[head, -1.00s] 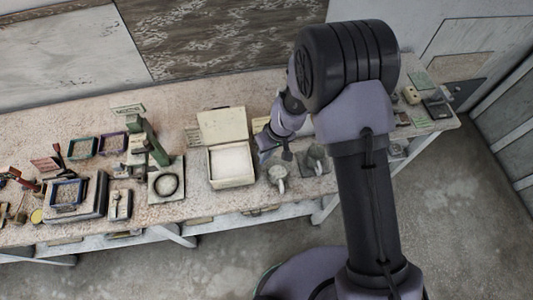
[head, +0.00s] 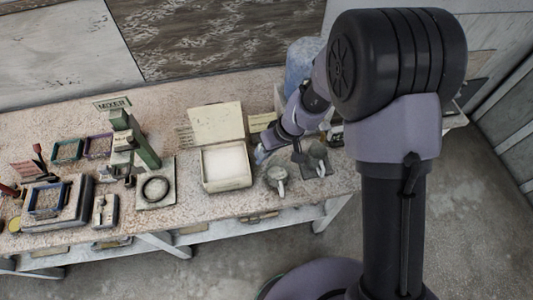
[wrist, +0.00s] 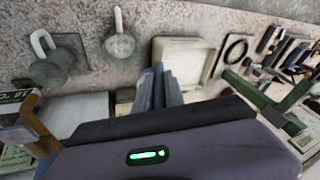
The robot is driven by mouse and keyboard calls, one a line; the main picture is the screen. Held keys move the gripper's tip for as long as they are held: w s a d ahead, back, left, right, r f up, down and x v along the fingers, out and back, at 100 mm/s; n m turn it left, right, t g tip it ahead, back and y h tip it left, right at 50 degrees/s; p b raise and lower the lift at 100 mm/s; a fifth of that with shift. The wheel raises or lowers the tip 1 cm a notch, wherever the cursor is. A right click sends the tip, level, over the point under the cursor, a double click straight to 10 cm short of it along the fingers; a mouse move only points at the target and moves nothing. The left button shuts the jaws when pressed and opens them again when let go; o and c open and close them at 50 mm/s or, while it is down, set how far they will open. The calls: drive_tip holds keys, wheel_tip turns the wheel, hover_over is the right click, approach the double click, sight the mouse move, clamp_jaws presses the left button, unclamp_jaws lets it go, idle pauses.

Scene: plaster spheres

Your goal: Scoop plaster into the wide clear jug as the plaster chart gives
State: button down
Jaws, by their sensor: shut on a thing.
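An open pale box (head: 227,184) of white plaster (head: 226,161) stands mid-bench, lid raised behind. It also shows in the wrist view (wrist: 200,52). My gripper (head: 262,153) is right of the box, apart from the plaster, with fingers pointing toward the box in the wrist view (wrist: 160,88). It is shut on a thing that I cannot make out. One handled jug (head: 276,178) stands on the bare bench; another (head: 317,156) stands on a dark plate. Both show in the wrist view, the plate one (wrist: 54,65) left of the other (wrist: 119,46). Which is the wide clear jug is unclear.
A green mixer (head: 146,150) with a ring on its base stands left of the box. Trays and small tools crowd the left bench. A blue container (head: 301,62) is partly behind my arm.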

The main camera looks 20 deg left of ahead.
drive_tip(key=shift+d+f+y+b, duration=0.3)
drive_tip(key=shift+f+y+b, duration=0.4)
drive_tip(key=shift+b, duration=1.9)
drive_tip(key=f+y+b, duration=0.1)
drive_tip(key=b, duration=0.2)
drive_tip(key=d+f+y+b, duration=0.1)
drive_tip(key=y+b, duration=0.1)
drive_tip(key=b, duration=0.2)
drive_tip(key=d+f+y+b, duration=0.1)
drive_tip(key=b, duration=0.3)
drive_tip(key=shift+w+d+f+y, duration=0.1)
drive_tip(key=shift+d+f+y, duration=0.15)
drive_tip(key=shift+f+y, duration=0.15)
drive_tip(key=shift+b, duration=0.3)
drive_tip(key=shift+d+f+y+b, duration=0.2)
drive_tip(key=shift+y+b, duration=0.1)
drive_tip(key=shift+b, duration=0.7)
drive_tip(key=y+b, duration=0.1)
drive_tip(key=b, duration=0.2)
drive_tip(key=shift+d+f, duration=0.15)
drive_tip(key=shift+b, duration=0.55)
